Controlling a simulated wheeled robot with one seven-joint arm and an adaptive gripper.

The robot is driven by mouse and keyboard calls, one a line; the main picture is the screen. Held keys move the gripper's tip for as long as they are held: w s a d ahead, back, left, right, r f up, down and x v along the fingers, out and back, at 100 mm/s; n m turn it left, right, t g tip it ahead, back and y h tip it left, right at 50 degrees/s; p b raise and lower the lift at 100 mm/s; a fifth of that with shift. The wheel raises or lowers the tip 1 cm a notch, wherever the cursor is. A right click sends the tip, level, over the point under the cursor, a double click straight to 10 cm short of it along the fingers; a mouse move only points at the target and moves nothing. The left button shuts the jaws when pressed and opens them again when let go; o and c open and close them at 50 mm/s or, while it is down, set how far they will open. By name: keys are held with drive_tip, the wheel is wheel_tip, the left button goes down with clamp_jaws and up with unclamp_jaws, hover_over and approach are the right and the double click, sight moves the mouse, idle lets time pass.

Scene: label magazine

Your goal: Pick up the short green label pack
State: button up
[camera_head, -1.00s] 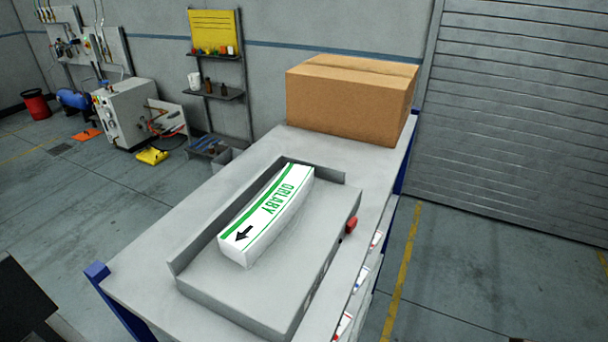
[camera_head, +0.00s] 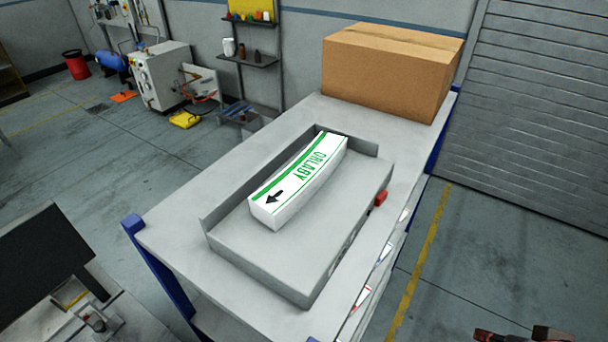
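The label pack (camera_head: 301,181) is a white, slightly curved long block with green stripes, green lettering and a black arrow on top. It lies in a grey tray-like magazine (camera_head: 270,260) on the table, against the raised wall at the back left. Nothing touches it from above and its top is fully visible. It is the only green pack I see. My gripper is not recognisable in the view.
The magazine stands on a grey table (camera_head: 175,228) with blue legs. A red knob (camera_head: 380,198) sticks out at its right side. A cardboard box (camera_head: 385,75) stands at the table's far end. A dark red part (camera_head: 510,334), not identifiable, shows at the bottom right edge.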

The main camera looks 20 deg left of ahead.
sight(305, 168)
drive_tip(key=shift+o, duration=0.6)
